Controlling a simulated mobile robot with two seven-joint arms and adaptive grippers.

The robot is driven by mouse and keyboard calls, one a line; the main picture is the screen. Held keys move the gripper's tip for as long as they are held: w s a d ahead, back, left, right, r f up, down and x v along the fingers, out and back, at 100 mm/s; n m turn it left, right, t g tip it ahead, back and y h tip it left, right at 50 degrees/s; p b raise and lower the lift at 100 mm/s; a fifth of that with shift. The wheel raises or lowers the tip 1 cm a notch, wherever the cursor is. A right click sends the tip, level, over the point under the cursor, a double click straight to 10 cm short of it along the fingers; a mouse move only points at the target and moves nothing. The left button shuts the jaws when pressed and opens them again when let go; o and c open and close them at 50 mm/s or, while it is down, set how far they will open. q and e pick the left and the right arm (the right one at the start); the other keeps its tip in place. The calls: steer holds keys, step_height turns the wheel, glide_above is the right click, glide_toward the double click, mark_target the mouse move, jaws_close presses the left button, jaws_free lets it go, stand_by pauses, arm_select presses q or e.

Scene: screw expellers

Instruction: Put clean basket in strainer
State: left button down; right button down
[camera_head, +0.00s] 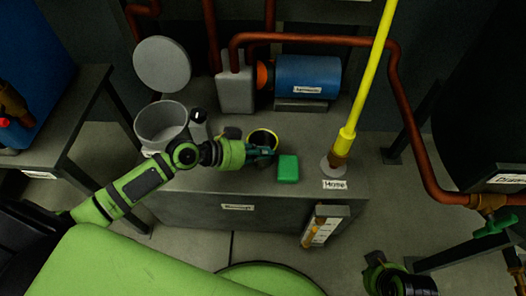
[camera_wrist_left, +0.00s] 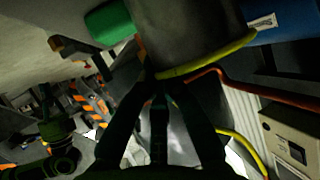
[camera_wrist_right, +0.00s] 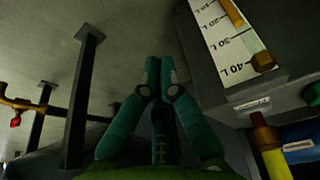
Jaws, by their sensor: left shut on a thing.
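A small dark grey basket with a yellow rim (camera_head: 262,135) is at the middle of the work table. It also shows large at the top of the left wrist view (camera_wrist_left: 195,35). My left gripper (camera_head: 264,152) is shut on the basket's rim on the near side. I cannot tell whether the basket touches the table. A grey, open-topped cylinder, seemingly the strainer (camera_head: 152,128), stands to the left, with its round lid (camera_head: 162,63) raised behind it. My right gripper (camera_head: 388,278) is low at the right, off the table, and its fingers (camera_wrist_right: 160,70) are together and empty.
A green block (camera_head: 288,168) sits close right of the basket. Behind are a blue motor (camera_head: 308,76) and a grey box (camera_head: 236,88). A yellow pole (camera_head: 365,80) rises at the right. Copper pipes (camera_head: 400,95) run behind and right. The table's front is mostly clear.

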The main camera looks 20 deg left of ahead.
arm_select(q)
steer(key=shift+f, duration=0.1)
steer(key=c, duration=1.4)
jaws_free()
